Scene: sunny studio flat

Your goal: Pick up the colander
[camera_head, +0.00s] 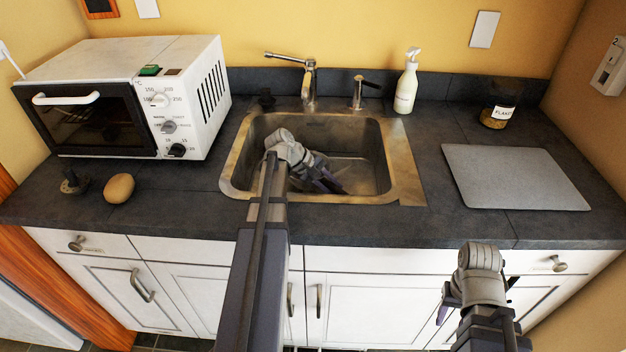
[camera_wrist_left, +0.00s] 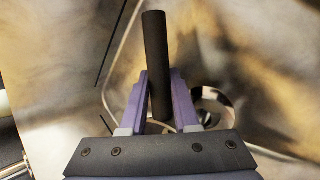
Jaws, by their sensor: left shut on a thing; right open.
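My left gripper (camera_head: 322,182) reaches down into the sink, its jaws shut on a dark handle. In the left wrist view this black cylindrical handle (camera_wrist_left: 155,55) stands between the two purple fingers (camera_wrist_left: 163,80) and sticks out past their tips. I take it for the colander's handle; the colander's bowl cannot be made out. Behind the right finger a round shiny metal ring (camera_wrist_left: 217,101) partly shows; I cannot tell whether it is colander or drain. In the head view my left wrist hides most of what is held. My right gripper (camera_head: 474,297) is open and empty before the cabinets.
The sink (camera_head: 407,170) has a metal rim, with a faucet (camera_head: 308,80) and soap pump behind.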

